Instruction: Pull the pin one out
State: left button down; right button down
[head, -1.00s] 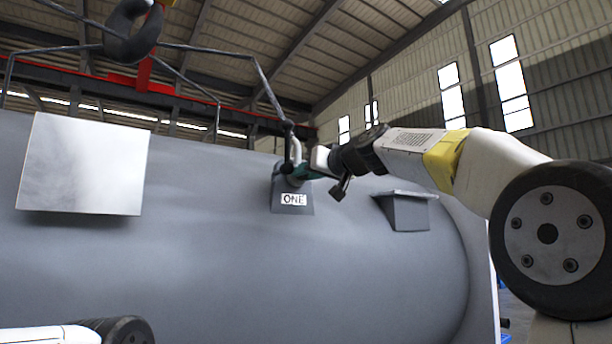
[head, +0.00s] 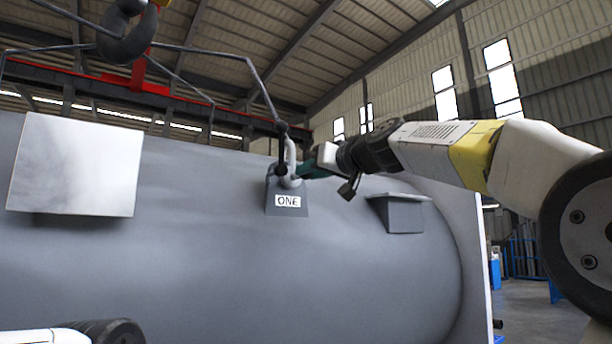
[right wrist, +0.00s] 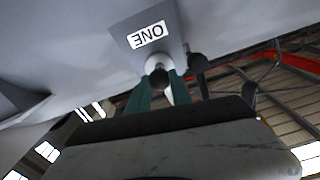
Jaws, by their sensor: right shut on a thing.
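The grey bracket labelled ONE (head: 287,199) stands on the big grey shell (head: 230,260); its label shows upside down in the right wrist view (right wrist: 148,35). A pale curved shackle (head: 291,152) rises at the bracket, with a dark rod end beside it. My right gripper (head: 305,172) is at the bracket's right side. In the right wrist view its green fingers (right wrist: 160,82) are shut on the rounded end of pin one (right wrist: 158,77), close to the bracket. The rest of the pin is hidden, so how deep it sits cannot be told. My left gripper is out of view.
A second grey bracket (head: 400,213) juts from the shell, below my right forearm. A pale square plate (head: 77,165) is on the shell at left. A dark crane hook (head: 127,35) and lifting rods hang above. Open floor lies at right.

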jog(key=v, duration=0.6)
jog(key=shift+s, duration=0.15)
dwell(0.7)
jog(key=shift+d, duration=0.15)
